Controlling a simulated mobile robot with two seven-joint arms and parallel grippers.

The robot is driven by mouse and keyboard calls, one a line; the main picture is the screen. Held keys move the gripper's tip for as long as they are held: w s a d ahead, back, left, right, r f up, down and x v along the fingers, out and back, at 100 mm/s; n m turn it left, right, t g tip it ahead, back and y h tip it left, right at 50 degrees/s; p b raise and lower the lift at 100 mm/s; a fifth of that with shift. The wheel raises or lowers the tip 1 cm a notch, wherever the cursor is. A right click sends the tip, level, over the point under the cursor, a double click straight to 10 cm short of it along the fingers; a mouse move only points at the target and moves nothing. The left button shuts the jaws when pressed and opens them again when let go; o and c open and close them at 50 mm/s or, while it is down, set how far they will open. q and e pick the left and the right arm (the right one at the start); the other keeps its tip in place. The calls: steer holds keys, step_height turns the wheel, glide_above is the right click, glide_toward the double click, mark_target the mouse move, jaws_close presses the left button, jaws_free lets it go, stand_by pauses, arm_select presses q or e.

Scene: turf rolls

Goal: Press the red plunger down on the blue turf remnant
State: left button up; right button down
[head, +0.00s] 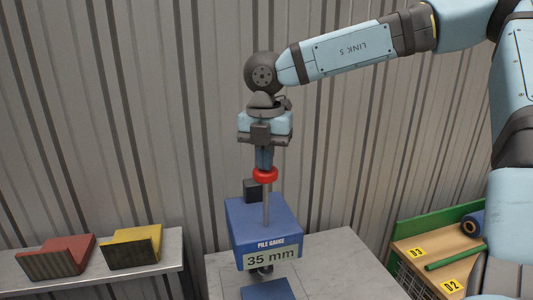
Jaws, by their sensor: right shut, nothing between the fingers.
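The pile gauge (262,222) is a blue box with a display reading 35 mm, standing over the pale table. Its red plunger (265,175) is a round knob on a grey rod that rises above the box. Below the gauge, a flat blue piece (268,290), apparently the blue turf remnant, shows at the bottom edge of the view and is cut off. My right gripper (264,163) points straight down, shut and empty, directly above the red plunger. Its fingertips are at or very near the knob; I cannot tell if they touch. My left gripper is out of view.
A shelf (165,268) at the left holds a red block (58,257) and a yellow block (132,248). At the right, a wooden rack (432,252) marked D3 and D2 holds a blue roll (473,224) and a green rod (455,257). A corrugated wall stands behind.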

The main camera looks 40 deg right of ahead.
step_height(320, 180, up, 7)
steer(key=p, duration=0.3)
steer(key=shift+r, duration=0.35)
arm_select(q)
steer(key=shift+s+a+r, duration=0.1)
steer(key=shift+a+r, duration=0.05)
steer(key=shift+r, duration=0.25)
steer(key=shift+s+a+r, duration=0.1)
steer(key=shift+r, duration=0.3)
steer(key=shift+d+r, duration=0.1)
